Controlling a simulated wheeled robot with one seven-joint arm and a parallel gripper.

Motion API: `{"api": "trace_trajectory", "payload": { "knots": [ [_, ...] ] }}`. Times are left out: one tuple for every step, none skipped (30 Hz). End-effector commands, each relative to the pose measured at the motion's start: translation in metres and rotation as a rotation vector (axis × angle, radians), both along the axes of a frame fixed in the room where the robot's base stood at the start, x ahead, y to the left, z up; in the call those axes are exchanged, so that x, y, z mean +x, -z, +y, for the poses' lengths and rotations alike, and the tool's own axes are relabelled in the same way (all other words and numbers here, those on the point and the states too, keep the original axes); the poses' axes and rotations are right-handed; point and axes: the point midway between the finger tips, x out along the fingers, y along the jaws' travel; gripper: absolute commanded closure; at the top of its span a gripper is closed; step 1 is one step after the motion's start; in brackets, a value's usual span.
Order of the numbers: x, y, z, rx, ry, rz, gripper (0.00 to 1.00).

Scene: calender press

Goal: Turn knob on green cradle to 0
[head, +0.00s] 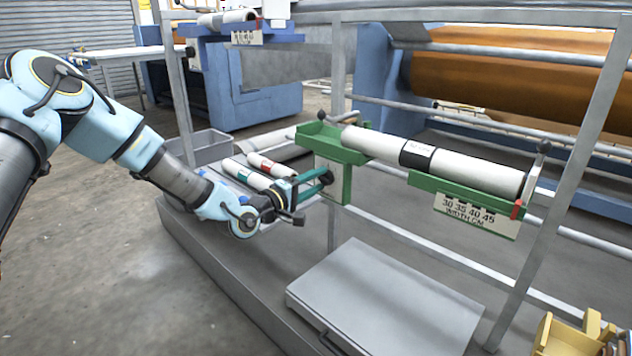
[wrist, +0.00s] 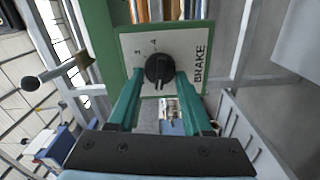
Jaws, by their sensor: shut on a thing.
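The green cradle (head: 345,152) holds a white roll with a black band in the head view. Its pale brake panel (wrist: 190,45) fills the upper middle of the wrist view, with "BRAKE" printed sideways and the digits 3 and 4 readable. The round black knob (wrist: 158,69) sits on this panel; its ridge appears to point down in that view, and no 0 is readable. My gripper (wrist: 159,76) has its teal fingers on both sides of the knob, shut on it. In the head view my gripper (head: 326,178) reaches the panel below the cradle's left end; the knob is hidden there.
The white roll (head: 450,165) lies above, beside a width scale (head: 475,213). Grey frame posts (head: 565,165) stand nearby. Small rolls (head: 245,173) lie on the bench behind my gripper. A grey lidded box (head: 385,300) lies in front. A black ball-ended lever (wrist: 32,83) shows at left.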

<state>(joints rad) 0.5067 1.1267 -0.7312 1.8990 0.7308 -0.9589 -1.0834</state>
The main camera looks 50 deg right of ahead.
Motion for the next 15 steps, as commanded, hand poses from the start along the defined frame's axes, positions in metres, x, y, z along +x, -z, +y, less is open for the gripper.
{"api": "trace_trajectory", "payload": {
  "knots": [
    [0.0,0.001,0.0004,0.002,0.0,0.002,1.0],
    [0.0,0.001,0.0004,0.002,0.0,0.002,1.0],
    [0.0,0.001,0.0004,0.002,0.0,0.002,1.0],
    [0.0,0.001,0.0004,0.002,0.0,0.002,1.0],
    [0.0,0.001,0.0004,0.002,0.0,0.002,1.0],
    [0.0,0.001,0.0004,0.002,0.0,0.002,1.0],
    [0.0,0.001,0.0004,0.002,0.0,0.002,1.0],
    [0.0,0.001,0.0004,0.002,0.0,0.002,0.49],
    [0.0,0.001,0.0004,0.002,0.0,0.002,0.44],
    [0.0,0.001,0.0004,0.002,0.0,0.002,0.41],
    [0.0,0.001,0.0004,0.002,0.0,0.002,0.38],
    [0.0,0.0008,0.0003,0.002,0.0,0.001,0.33],
    [0.0,0.0008,0.0003,0.002,0.0,0.001,0.3],
    [0.0,0.0007,0.0003,0.001,0.0,0.001,0.26],
    [0.0,0.0006,0.0003,0.001,0.0,0.001,0.22]
  ]
}}
